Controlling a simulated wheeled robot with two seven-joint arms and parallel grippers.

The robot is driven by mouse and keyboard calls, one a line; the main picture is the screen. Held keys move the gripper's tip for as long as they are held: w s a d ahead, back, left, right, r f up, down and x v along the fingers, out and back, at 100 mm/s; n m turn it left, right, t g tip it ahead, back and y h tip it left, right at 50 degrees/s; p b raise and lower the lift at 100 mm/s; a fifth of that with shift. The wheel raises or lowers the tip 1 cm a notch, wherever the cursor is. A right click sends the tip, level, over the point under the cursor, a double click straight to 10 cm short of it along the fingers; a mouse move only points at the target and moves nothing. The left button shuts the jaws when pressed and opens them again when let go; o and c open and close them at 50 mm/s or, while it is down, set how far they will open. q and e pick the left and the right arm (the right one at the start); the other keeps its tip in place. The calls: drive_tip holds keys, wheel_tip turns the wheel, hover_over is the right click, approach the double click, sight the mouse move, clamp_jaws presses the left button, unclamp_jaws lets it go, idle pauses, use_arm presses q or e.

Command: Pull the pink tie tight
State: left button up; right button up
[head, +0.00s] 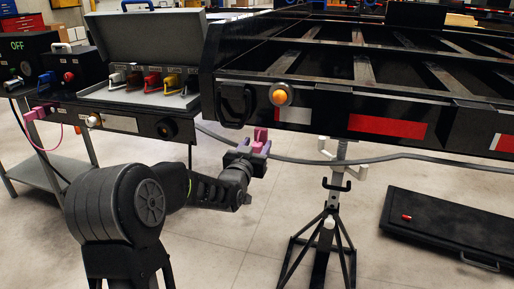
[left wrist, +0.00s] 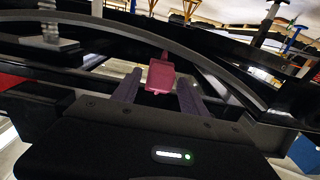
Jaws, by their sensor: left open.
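The pink tie (head: 260,136) shows as a small pink tab at a grey cable (head: 315,162) under the trailer's corner. It also shows in the left wrist view (left wrist: 161,76), with a narrow stem running up toward the dark cable. My left gripper (head: 256,148) is at the tie, its purple fingers apart. In the left wrist view, the left gripper (left wrist: 160,92) has one finger on each side of the pink tab, with visible gaps. Whether the tie's loop sits close around the cable cannot be told. My right gripper is not in view.
The black trailer frame (head: 390,100) overhangs just above the gripper. A black stand (head: 325,225) rises to its right. A bench with an open grey case (head: 148,45) is at left, with another pink piece (head: 40,112) and pink cord. A black panel (head: 440,225) lies at right.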

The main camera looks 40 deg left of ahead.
use_arm(q)
drive_tip(key=shift+w+a, duration=0.1)
drive_tip(key=shift+w, duration=0.2)
clamp_jaws()
idle(0.4)
idle(0.9)
